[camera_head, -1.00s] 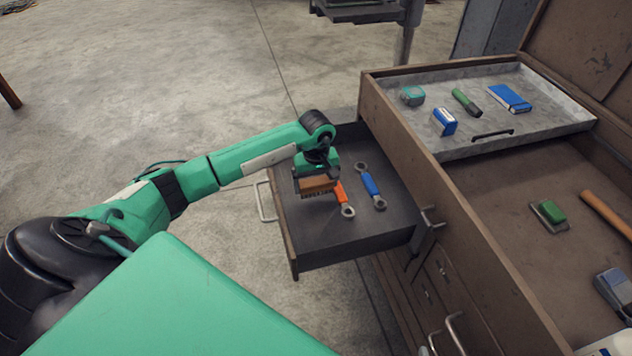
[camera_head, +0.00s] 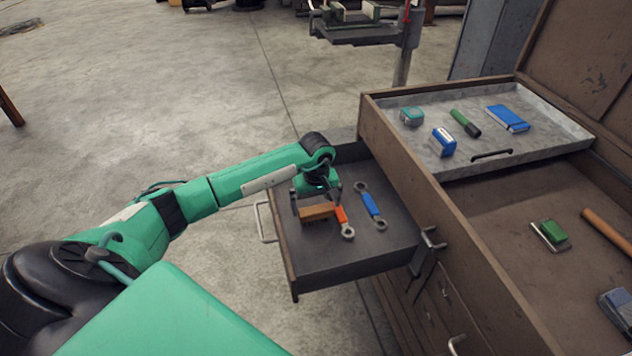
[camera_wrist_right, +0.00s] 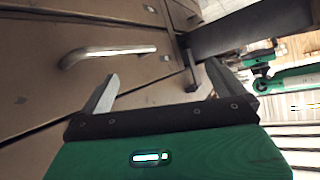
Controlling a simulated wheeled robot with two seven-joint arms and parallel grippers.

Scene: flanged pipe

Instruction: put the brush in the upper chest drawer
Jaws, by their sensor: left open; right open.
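The brush (camera_head: 318,212) has a brown wooden back and lies inside the open upper chest drawer (camera_head: 350,255), beside the orange wrench. My left gripper (camera_head: 318,203) is open over the brush, its fingers apart at either end of it; the arm reaches in from the left. Whether the fingers still touch the brush cannot be told. My right gripper (camera_wrist_right: 160,90) is open and empty in the right wrist view, in front of the chest's drawer fronts and a metal handle (camera_wrist_right: 105,54).
An orange wrench (camera_head: 343,221) and a blue wrench (camera_head: 371,204) lie in the drawer. The chest's top is open, with a grey tray (camera_head: 540,130) of small items at the back and a green-topped block (camera_head: 553,232) below. The drawer's front part is bare.

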